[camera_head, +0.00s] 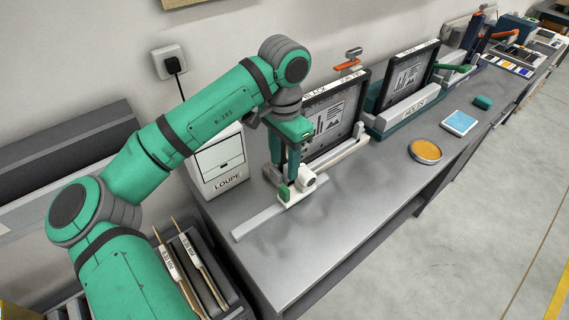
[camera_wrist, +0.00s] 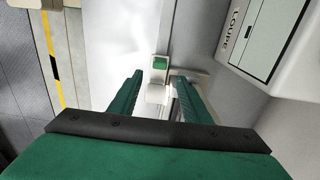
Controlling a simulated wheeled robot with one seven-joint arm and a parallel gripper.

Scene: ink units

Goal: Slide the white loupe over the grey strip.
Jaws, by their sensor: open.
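The white loupe (camera_head: 308,180), with a green tab (camera_head: 284,193) on its near side, stands at the far end of the grey strip (camera_head: 258,222). The strip lies flat on the bench, its near part bare. My gripper (camera_head: 284,178) is open and points down at the loupe. In the wrist view the loupe (camera_wrist: 157,93) and its green tab (camera_wrist: 161,63) show between and just beyond my open fingertips (camera_wrist: 157,76). I cannot tell whether a finger touches the loupe.
A white box marked LOUPE (camera_head: 219,163) stands left of my gripper. A black-framed screen (camera_head: 335,115) stands close behind it. An orange round tin (camera_head: 425,151) and a blue pad (camera_head: 459,122) lie to the right. The bench in front of the strip is clear.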

